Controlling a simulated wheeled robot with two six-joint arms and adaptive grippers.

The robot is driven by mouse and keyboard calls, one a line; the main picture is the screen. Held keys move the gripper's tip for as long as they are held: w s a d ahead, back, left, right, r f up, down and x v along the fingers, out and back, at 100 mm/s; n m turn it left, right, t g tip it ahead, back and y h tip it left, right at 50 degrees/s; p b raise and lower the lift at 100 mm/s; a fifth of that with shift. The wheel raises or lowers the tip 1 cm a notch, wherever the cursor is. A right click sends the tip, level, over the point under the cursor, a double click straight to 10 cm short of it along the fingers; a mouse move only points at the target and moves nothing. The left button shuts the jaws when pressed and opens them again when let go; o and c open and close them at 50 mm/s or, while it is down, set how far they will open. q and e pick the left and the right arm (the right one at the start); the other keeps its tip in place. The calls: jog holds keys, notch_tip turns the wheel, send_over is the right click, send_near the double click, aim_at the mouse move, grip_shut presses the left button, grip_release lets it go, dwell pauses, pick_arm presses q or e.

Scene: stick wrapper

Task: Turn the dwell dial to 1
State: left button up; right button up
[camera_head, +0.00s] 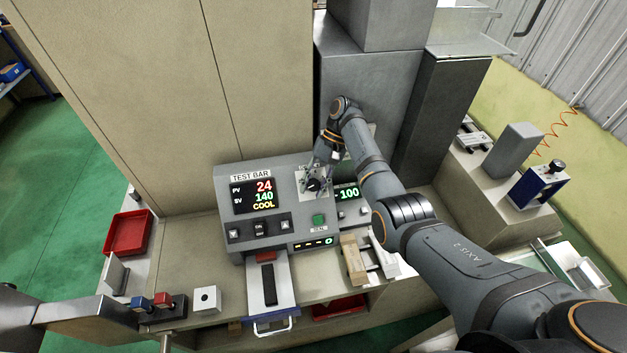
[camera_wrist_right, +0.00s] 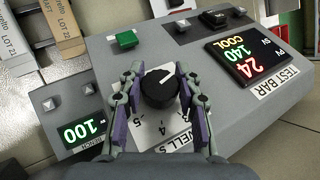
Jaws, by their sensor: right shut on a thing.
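The dwell dial (camera_wrist_right: 159,88) is a round black knob with a white pointer line on a pale scale plate (camera_wrist_right: 160,133), in the middle of the right wrist view. My right gripper (camera_wrist_right: 160,85) is shut on the dial, one finger on each side. In the head view the dial (camera_head: 313,184) is small and partly covered by my right gripper (camera_head: 318,177). My left gripper does not show.
The grey TEST BAR panel (camera_head: 215,180) carries a display (camera_head: 255,196) reading 24, 140 and COOL. A green button (camera_head: 319,220) and a small display (camera_head: 348,194) reading 100 are near the dial. A red tray (camera_head: 128,233) lies at left.

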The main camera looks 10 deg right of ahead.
jog(key=shift+s+f+n+h+p, duration=0.15)
jog(key=shift+n+h+p, duration=0.15)
jog(key=shift+h, duration=0.3)
jog(key=o, duration=1.2)
